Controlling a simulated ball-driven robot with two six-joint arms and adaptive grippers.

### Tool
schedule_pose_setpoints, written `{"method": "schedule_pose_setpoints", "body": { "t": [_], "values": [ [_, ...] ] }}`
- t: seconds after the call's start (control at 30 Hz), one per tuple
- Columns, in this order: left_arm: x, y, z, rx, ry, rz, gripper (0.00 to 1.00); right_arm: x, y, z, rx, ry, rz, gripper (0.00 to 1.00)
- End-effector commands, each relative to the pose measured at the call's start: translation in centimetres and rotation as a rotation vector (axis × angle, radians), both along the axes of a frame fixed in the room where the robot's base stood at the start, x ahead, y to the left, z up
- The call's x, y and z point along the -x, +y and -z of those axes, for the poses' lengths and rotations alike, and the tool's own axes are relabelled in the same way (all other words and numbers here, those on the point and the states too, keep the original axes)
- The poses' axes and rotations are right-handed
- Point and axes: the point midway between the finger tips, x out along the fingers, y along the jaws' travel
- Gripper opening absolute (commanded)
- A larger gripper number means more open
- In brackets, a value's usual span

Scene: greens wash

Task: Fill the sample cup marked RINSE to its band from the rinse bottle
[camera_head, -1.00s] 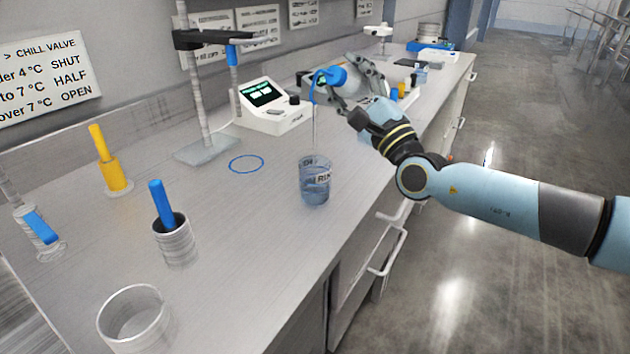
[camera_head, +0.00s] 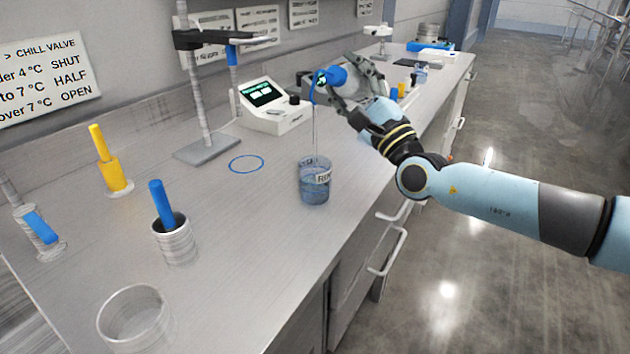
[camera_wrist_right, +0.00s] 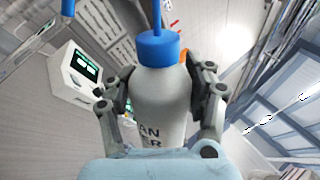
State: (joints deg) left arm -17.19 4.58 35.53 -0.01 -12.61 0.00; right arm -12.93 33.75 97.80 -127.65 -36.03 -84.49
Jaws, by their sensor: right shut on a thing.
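The glass sample cup (camera_head: 314,190) stands upright on the bench, its label partly readable as "RIN". It holds bluish liquid; I cannot make out its band or exact level. My right gripper (camera_head: 342,80) is shut on the rinse bottle (camera_wrist_right: 160,98), a pale squeeze bottle with a blue cap (camera_head: 336,76) and bent blue spout. The bottle is tilted above the cup, and a thin stream falls from the spout into the cup. In the head view my fingers hide much of the bottle. Its lettering is only partly visible in the wrist view. My left gripper is out of view.
A blue ring (camera_head: 246,163) marks bare bench left of the cup. Behind are a clamp stand (camera_head: 205,150) and a device with a screen (camera_head: 272,106). An empty glass dish (camera_head: 134,322), a metal holder (camera_head: 174,242) and a yellow tool (camera_head: 112,170) stand left.

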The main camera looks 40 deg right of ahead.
Motion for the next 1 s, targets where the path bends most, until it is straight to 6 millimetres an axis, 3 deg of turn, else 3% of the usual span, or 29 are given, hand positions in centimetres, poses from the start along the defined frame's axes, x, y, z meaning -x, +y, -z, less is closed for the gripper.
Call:
{"method": "schedule_pose_setpoints", "body": {
  "t": [0.37, 0.7, 1.0],
  "values": [
    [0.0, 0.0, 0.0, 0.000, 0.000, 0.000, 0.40, 0.0, 0.0, 0.0, -0.001, -0.001, 0.000, 0.11],
    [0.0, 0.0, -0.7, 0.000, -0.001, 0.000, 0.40, 0.0, -0.1, 2.7, -0.325, 0.027, 0.001, 0.11],
    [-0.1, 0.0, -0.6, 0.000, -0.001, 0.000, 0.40, 0.0, -0.2, 3.1, -0.362, 0.030, 0.000, 0.11]
  ]
}}
